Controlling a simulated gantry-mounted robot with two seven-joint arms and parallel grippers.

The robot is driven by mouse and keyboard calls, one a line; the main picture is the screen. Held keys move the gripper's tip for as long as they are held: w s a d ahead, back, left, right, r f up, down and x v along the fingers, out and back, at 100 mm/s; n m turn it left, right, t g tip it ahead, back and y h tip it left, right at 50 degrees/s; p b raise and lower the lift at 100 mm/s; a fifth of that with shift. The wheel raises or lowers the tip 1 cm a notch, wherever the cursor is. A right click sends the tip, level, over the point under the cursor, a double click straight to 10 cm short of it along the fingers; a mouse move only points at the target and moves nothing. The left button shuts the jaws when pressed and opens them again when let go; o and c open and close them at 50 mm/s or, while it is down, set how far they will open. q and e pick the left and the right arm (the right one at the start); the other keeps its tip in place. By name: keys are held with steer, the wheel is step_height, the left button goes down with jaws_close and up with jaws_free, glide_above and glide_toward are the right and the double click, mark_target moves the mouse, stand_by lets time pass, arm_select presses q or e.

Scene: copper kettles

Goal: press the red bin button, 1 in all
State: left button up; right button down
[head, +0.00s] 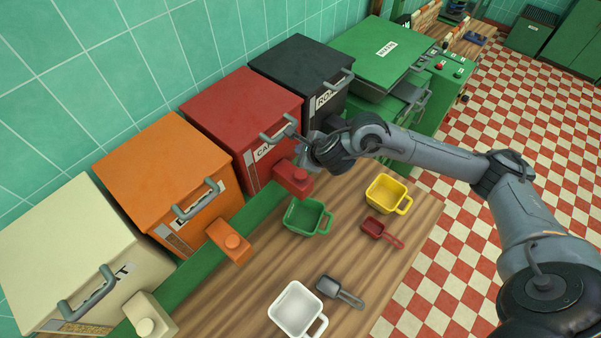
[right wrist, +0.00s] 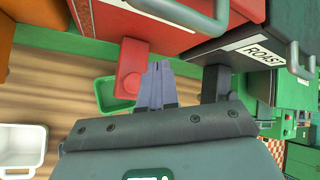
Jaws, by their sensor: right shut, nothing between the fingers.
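The red bin (head: 243,105) stands against the tiled wall between the orange and black bins. Its red button block (head: 293,180) sticks out at its front, with a round button on top; the block also shows in the right wrist view (right wrist: 132,58). My right gripper (head: 305,158) is shut and empty, close above and beside the block in the head view. In the right wrist view its closed fingers (right wrist: 160,68) lie just right of the block. I cannot tell whether they touch it. My left gripper is not in view.
An orange bin (head: 160,170), a cream bin (head: 70,255) and a black bin (head: 300,70) flank the red one. Green (head: 303,228), yellow (head: 375,195) and white (head: 285,315) cups and red (head: 374,227) and dark (head: 330,288) scoops are on the wooden counter (head: 245,285).

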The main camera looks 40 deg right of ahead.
steer(key=b, duration=0.6)
glide_above(302, 176)
step_height(302, 176, down, 7)
steer(key=shift+w+f, duration=0.1)
steer(key=shift+f, duration=0.1)
steer(key=shift+f+b, duration=0.55)
steer(key=shift+b, duration=0.05)
stand_by(0.9)
steer(key=shift+f, duration=0.1)
steer(key=shift+f+b, duration=0.35)
steer(key=shift+b, duration=0.2)
steer(key=shift+f, duration=0.15)
stand_by(0.6)
